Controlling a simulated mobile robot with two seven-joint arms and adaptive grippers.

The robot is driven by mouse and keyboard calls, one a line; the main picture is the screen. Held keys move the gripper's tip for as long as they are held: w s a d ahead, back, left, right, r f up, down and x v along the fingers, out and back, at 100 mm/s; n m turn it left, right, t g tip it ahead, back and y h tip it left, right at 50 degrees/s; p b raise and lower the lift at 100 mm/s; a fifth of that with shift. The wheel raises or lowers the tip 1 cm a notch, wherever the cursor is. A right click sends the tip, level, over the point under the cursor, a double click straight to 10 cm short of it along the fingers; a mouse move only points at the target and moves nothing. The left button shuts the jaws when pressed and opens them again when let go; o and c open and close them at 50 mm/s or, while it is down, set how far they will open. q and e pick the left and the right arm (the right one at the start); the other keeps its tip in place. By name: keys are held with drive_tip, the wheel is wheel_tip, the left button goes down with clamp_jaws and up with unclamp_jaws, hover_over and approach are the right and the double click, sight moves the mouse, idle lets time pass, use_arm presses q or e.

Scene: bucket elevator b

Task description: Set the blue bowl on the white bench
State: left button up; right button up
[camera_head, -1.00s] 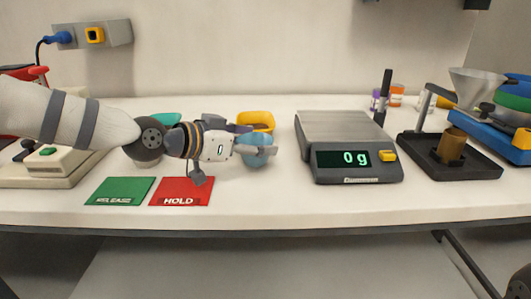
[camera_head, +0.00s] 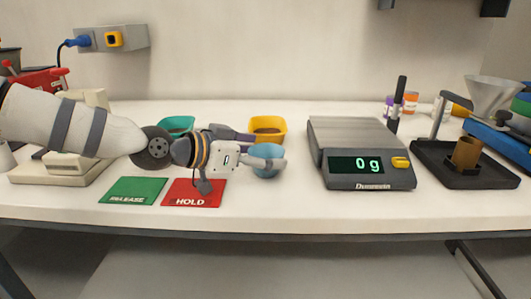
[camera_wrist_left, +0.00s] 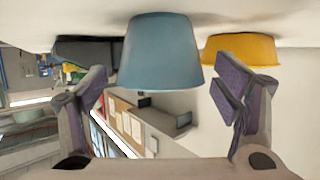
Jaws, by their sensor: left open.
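The blue bowl (camera_head: 267,170) stands upright on the white bench (camera_head: 270,215), partly hidden behind my left gripper (camera_head: 265,156) in the head view. In the left wrist view the scene is upside down. There the bowl (camera_wrist_left: 160,55) shows large, its narrow base towards the bench and its wide rim away from it. The two fingers of my left gripper (camera_wrist_left: 163,85) are spread, one on each side of the bowl, with visible gaps. I see no finger touching it. My right gripper is not in view.
A yellow bowl (camera_head: 268,127) is just behind the blue bowl, and a teal one (camera_head: 177,124) is further left. A scale reading 0 g (camera_head: 362,155) stands to the right. Green (camera_head: 133,190) and red (camera_head: 194,192) mats lie in front of my left arm.

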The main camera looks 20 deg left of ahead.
use_arm(q)
drive_tip(key=p+v, duration=0.1)
drive_tip(key=v, duration=0.2)
drive_tip(key=p+v, duration=0.1)
drive_tip(key=v, duration=0.3)
drive_tip(key=r+v, duration=0.1)
drive_tip(key=v, duration=0.2)
drive_tip(key=shift+r+p, duration=0.1)
drive_tip(key=shift+p, duration=0.3)
drive_tip(key=shift+s+a, duration=0.25)
drive_tip(key=shift+s, duration=0.05)
drive_tip(key=shift+f, duration=0.35)
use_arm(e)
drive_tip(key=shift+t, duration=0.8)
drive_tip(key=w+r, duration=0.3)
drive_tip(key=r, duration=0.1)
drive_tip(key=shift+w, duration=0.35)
